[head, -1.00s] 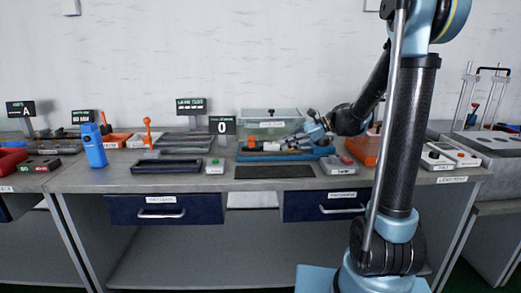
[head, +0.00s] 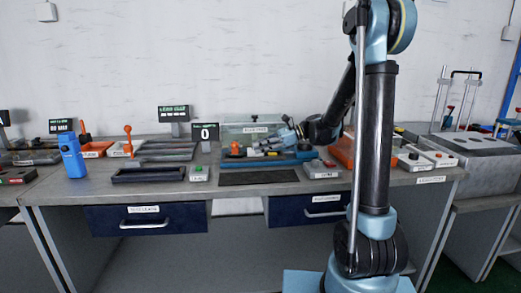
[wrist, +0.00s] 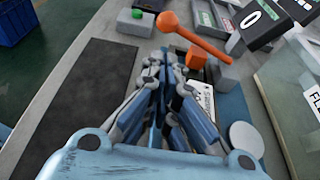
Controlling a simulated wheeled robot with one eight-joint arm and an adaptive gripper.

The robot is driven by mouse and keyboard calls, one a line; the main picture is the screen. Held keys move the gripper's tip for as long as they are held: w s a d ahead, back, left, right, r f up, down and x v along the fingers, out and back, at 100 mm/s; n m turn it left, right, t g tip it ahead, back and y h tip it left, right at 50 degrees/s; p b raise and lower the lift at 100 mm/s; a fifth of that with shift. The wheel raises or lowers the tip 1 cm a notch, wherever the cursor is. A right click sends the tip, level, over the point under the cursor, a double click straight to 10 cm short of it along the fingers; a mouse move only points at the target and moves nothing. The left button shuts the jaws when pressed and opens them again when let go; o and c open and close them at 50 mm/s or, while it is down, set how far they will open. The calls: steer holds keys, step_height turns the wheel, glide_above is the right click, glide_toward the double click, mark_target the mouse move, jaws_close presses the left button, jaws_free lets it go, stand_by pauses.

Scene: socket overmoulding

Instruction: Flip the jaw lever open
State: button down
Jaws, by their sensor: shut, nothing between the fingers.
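The jaw lever, an orange rod with a ball knob (wrist: 195,36), lies across the top of the wrist view, its ball toward the bench's front. In the head view the orange part (head: 235,148) at the left end of the blue-based fixture (head: 284,161) seems to be this lever, small and seen nearly end-on. My gripper (wrist: 166,60) is shut and empty. Its fingertips are just short of the lever and close to an orange block (wrist: 196,58); I cannot tell whether they touch. In the head view my gripper (head: 262,150) is over the fixture, right of the orange part.
A dark mat (head: 260,178) lies in front of the fixture. A green-button box (head: 199,173) and a "0" display (head: 205,133) stand to its left, a red-button box (head: 321,170) to its right. A clear-walled bin (head: 240,131) is behind it.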

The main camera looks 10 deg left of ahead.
mark_target(235, 145)
steer(key=x, duration=0.7)
steer(key=shift+a+f, duration=0.15)
steer(key=shift+a, duration=0.25)
